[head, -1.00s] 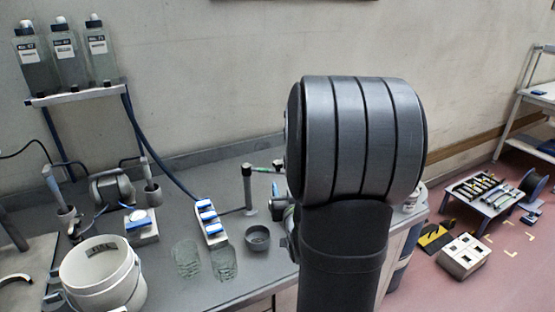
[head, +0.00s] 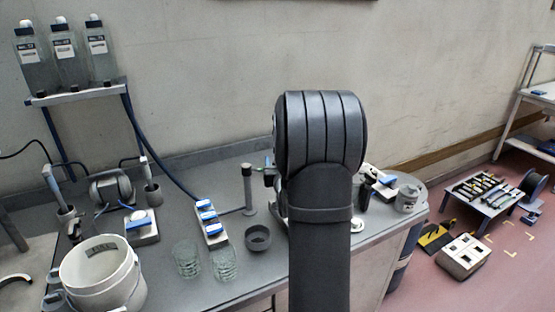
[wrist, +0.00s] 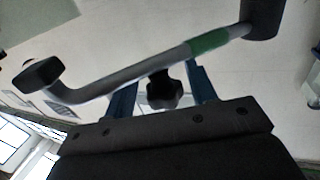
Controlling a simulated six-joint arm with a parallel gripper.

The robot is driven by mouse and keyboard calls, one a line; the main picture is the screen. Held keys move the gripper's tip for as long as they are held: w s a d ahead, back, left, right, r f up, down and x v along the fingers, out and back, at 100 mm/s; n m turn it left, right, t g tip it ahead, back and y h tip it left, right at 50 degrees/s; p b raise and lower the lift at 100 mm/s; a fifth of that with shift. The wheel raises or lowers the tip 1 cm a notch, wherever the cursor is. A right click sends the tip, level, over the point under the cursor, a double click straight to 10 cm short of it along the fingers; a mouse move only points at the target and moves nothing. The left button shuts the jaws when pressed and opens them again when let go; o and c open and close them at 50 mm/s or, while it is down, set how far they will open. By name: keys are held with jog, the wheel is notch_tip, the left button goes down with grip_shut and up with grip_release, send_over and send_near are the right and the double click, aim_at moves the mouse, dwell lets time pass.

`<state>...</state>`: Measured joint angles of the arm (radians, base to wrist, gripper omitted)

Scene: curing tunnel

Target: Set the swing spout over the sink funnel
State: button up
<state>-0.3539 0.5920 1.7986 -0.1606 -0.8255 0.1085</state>
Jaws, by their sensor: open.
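The swing spout (wrist: 150,68) crosses the wrist view as a grey bent tube with a green band, a dark end piece at left and a dark post at upper right. A dark lobed knob (wrist: 163,92) hangs below the tube. My gripper (wrist: 161,88) is open, its two blue fingers on either side of the knob; contact is unclear. In the head view the spout's post (head: 248,188) stands on the bench, and my arm hides most of the tube. A dark round cup (head: 257,239), which looks like the sink funnel, sits in front of the post, with no spout visible over it.
Two glass beakers (head: 187,261) and a white rack with blue tops (head: 209,222) stand left of the cup. A white bucket (head: 98,275) is at front left. A grey cup (head: 407,198) and small items are on the bench's right end.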

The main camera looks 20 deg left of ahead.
jog(key=shift+x, duration=0.95)
grip_shut()
jog(key=shift+d, duration=0.1)
